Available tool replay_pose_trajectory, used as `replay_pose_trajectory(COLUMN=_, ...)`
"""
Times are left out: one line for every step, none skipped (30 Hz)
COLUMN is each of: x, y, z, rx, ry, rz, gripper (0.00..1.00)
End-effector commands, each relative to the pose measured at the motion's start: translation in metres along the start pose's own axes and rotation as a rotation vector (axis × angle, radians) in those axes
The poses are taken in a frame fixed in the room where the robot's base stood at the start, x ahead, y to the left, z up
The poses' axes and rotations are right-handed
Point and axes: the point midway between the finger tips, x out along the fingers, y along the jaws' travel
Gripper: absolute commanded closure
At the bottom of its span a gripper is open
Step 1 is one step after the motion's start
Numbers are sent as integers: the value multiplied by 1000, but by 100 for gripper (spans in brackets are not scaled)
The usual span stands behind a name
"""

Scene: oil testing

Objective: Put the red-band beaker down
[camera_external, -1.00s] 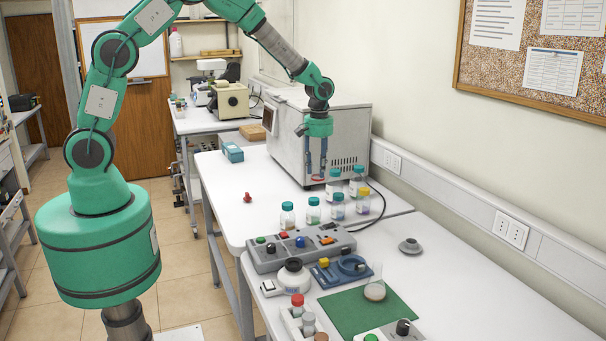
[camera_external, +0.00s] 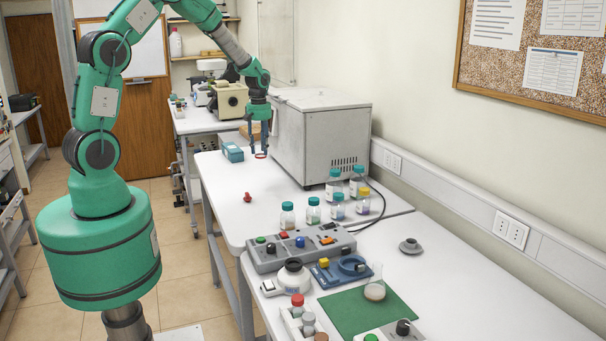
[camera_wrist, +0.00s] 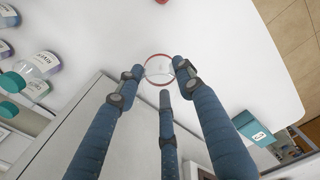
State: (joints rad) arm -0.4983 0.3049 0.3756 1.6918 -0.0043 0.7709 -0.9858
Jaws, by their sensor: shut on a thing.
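The red-band beaker is a small clear vessel with a red ring, seen in the wrist view (camera_wrist: 158,69) between the fingertips. In the external view its red ring (camera_external: 261,156) shows below the fingers. My gripper (camera_external: 258,148) is shut on it and points down, left of the big grey box-shaped device (camera_external: 320,135). I cannot tell whether the beaker touches the white table (camera_external: 222,186) or hangs slightly above it. Most of its glass is too small to make out in the external view.
A teal box (camera_external: 232,152) stands just left of the gripper. A small red object (camera_external: 247,198) lies nearer the camera. Several labelled bottles (camera_external: 313,211) stand by the device's front. The table between the red object and the device is clear.

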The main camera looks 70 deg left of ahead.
Motion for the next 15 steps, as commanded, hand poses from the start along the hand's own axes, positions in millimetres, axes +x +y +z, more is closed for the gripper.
replay_pose_trajectory(x=0, y=-12, z=-14, rx=-26, ry=1, rz=1, gripper=89)
replay_pose_trajectory(x=-1, y=-18, z=-21, rx=-40, ry=1, rz=1, gripper=89)
replay_pose_trajectory(x=-1, y=-27, z=-31, rx=-58, ry=1, rz=2, gripper=89)
replay_pose_trajectory(x=0, y=-34, z=-37, rx=-71, ry=1, rz=2, gripper=89)
replay_pose_trajectory(x=0, y=-41, z=-44, rx=-85, ry=1, rz=1, gripper=89)
replay_pose_trajectory(x=0, y=-50, z=-53, rx=-103, ry=0, rz=1, gripper=89)
replay_pose_trajectory(x=0, y=-58, z=-59, rx=-117, ry=0, rz=1, gripper=89)
replay_pose_trajectory(x=0, y=-65, z=-65, rx=-130, ry=0, rz=1, gripper=89)
replay_pose_trajectory(x=0, y=-75, z=-74, rx=-149, ry=0, rz=1, gripper=89)
replay_pose_trajectory(x=0, y=-82, z=-80, rx=-162, ry=0, rz=1, gripper=89)
replay_pose_trajectory(x=0, y=-89, z=-86, rx=-176, ry=0, rz=2, gripper=89)
replay_pose_trajectory(x=0, y=-99, z=-93, rx=-194, ry=0, rz=2, gripper=89)
replay_pose_trajectory(x=1, y=-107, z=-99, rx=-208, ry=0, rz=2, gripper=89)
replay_pose_trajectory(x=1, y=-114, z=-105, rx=-221, ry=0, rz=2, gripper=89)
replay_pose_trajectory(x=1, y=-125, z=-112, rx=-240, ry=0, rz=2, gripper=89)
